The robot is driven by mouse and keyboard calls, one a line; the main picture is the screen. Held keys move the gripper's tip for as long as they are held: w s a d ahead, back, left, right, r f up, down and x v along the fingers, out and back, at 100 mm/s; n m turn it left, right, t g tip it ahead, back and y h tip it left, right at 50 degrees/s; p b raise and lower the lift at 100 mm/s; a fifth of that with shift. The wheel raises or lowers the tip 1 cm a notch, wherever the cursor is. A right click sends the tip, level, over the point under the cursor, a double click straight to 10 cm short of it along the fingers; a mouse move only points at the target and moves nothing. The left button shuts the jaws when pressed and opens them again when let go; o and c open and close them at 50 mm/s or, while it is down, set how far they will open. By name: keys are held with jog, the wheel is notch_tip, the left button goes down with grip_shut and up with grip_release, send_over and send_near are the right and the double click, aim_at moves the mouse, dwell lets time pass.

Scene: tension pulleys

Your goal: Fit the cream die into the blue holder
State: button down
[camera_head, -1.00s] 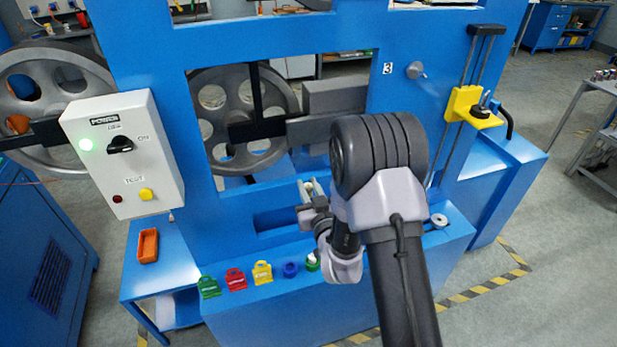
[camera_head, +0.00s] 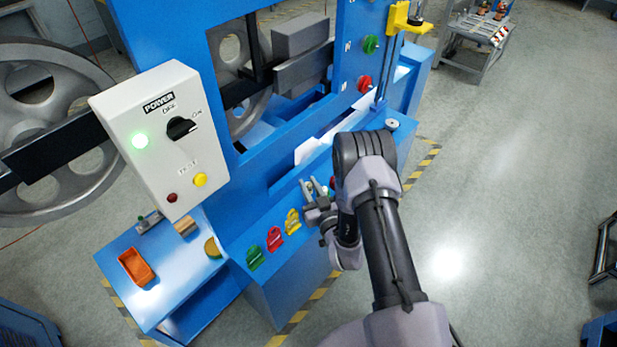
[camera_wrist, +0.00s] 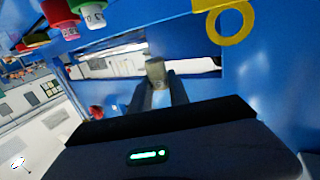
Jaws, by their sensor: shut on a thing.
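My gripper (camera_wrist: 158,92) is shut on a small tan-cream cylinder, the cream die (camera_wrist: 156,71), which stands out past the fingertips in the wrist view. In the head view my gripper (camera_head: 309,190) is over the blue machine's front ledge, just right of the yellow tag. The die is barely visible there between the fingers. I cannot make out the blue holder now; my gripper and arm cover that part of the ledge.
Green (camera_head: 254,257), red (camera_head: 274,238) and yellow (camera_head: 292,222) tags line the ledge. A white power box (camera_head: 160,140) juts out at left. An orange bin (camera_head: 136,267) sits on the low blue table. Green (camera_head: 370,44) and red (camera_head: 364,84) knobs are on the panel.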

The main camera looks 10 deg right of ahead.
jog(key=shift+w+d+f+b, duration=0.15)
jog(key=shift+f+b, duration=0.15)
jog(key=shift+f, duration=0.25)
jog(key=shift+f+b, duration=1.9)
jog(key=shift+f, duration=1.05)
jog(key=shift+f+b, duration=0.15)
jog(key=shift+b, duration=0.4)
jog(key=shift+f, duration=0.15)
jog(key=shift+f+b, duration=1.05)
jog(key=shift+b, duration=0.05)
jog(key=c, duration=1.2)
grip_release()
jog(key=shift+o, duration=0.2)
